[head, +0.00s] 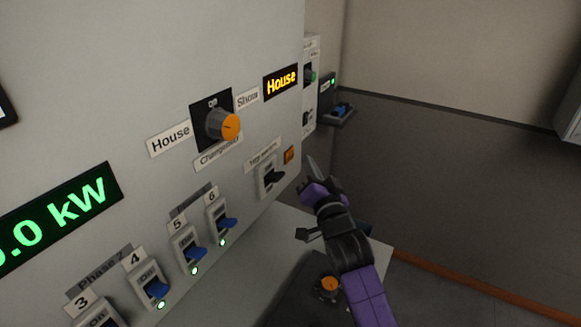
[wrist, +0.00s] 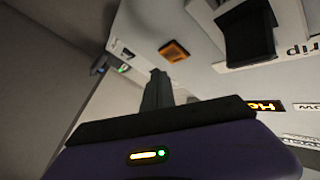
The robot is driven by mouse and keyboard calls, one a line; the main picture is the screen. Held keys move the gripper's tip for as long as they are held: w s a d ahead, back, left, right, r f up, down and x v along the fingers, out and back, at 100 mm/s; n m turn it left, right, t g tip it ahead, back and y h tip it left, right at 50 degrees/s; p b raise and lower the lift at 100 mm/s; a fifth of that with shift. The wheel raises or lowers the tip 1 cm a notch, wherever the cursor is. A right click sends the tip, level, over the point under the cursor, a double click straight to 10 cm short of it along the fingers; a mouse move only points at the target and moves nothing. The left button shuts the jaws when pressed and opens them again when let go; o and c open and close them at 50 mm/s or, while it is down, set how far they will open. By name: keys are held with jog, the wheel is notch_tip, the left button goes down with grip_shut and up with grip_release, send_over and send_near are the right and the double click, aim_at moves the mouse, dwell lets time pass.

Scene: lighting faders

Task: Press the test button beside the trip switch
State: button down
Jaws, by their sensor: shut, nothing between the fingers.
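The trip switch (head: 272,176) is a black lever on a white plate on the grey panel. In the wrist view its black lever (wrist: 250,35) shows large at the upper right. The test button (head: 289,155) is a small orange square beside it; the wrist view shows it as an orange square in a dark frame (wrist: 174,51). My gripper (head: 311,163) is shut and empty, to the right of the button. In the wrist view its fingertips (wrist: 157,75) point toward the panel just below the button. A gap seems to remain, but I cannot tell its depth.
Blue-levered switches (head: 190,252) with green lights line the panel's lower left. Another small unit (head: 310,80) is beyond the panel edge. Open floor lies to the right.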

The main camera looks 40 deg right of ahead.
aim_at(294, 152)
jog(key=shift+w+a+b, duration=0.25)
jog(key=shift+w+b, duration=0.25)
jog(key=shift+w, duration=0.25)
jog(key=shift+w+a, duration=0.1)
jog(key=shift+w, duration=0.05)
dwell(1.5)
jog(key=shift+w+b, duration=0.25)
jog(key=shift+b, duration=0.3)
jog(key=shift+w+a+b, duration=0.2)
jog(key=shift+w+b, duration=0.15)
dwell(0.4)
jog(key=shift+s+d, duration=0.1)
jog(key=shift+s, duration=0.1)
jog(key=shift+s+d+p, duration=0.15)
jog(key=shift+s+p, duration=0.25)
jog(key=shift+s, duration=0.15)
